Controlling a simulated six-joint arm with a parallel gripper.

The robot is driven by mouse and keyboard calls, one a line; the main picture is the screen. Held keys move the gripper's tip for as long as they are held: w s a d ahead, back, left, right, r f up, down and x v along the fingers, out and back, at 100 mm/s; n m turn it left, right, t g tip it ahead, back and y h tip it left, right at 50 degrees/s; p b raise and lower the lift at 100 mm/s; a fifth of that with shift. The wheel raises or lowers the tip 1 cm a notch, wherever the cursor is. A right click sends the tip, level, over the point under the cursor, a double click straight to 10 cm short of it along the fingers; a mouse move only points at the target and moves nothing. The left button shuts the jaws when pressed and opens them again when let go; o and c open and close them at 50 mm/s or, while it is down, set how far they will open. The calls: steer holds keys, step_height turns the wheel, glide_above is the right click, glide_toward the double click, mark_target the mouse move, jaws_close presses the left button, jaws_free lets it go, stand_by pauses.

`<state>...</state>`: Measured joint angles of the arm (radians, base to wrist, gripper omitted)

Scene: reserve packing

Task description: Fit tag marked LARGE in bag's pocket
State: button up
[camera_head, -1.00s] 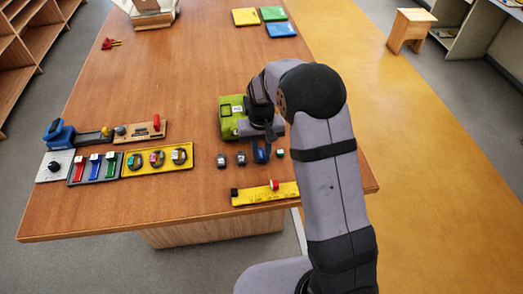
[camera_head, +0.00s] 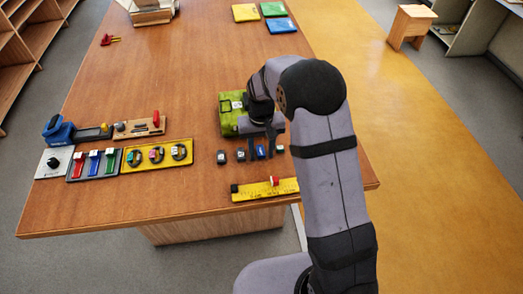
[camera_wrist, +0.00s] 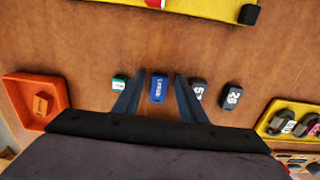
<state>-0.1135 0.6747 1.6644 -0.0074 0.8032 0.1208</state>
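A blue tag (camera_wrist: 158,88) with white lettering, seemingly LARGE, lies on the table in the wrist view. It also shows in the head view (camera_head: 261,152). My gripper (camera_wrist: 160,80) is open, one finger on each side of the blue tag, with gaps between. I cannot tell the fingers' exact height above the table. The green bag (camera_head: 229,122) stands just beyond my gripper in the head view, partly hidden by my arm. It has a white label (camera_head: 238,105) on top; its pocket cannot be made out clearly.
Dark tags marked 57 (camera_wrist: 198,90) and 26 (camera_wrist: 231,96) and a green-labelled tag (camera_wrist: 119,83) lie close beside. An orange tray (camera_wrist: 13,88) and a yellow ruler-like strip (camera_head: 243,195) are nearby. A yellow tray (camera_head: 158,170) is at left.

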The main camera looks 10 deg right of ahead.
mark_target(260, 154)
steer(key=r+b, duration=0.1)
steer(key=r, duration=0.2)
steer(key=r+b, duration=0.2)
steer(key=r, duration=0.1)
steer(key=shift+w+a+r, duration=0.2)
steer(key=shift+s+r, duration=0.1)
steer(key=shift+r, duration=0.4)
steer(key=s+d, duration=0.1)
steer(key=s, duration=0.2)
steer(key=s+d, duration=0.1)
steer(key=s, duration=0.3)
steer(key=s+d, duration=0.1)
steer(key=s, duration=0.2)
steer(key=shift+s+d+f, duration=0.2)
steer(key=shift+s+f, duration=0.05)
steer(key=s+d+f, duration=0.2)
steer(key=s+f, duration=0.1)
steer(key=s, duration=1)
steer(key=shift+f, duration=0.15)
steer(key=shift+o, duration=0.5)
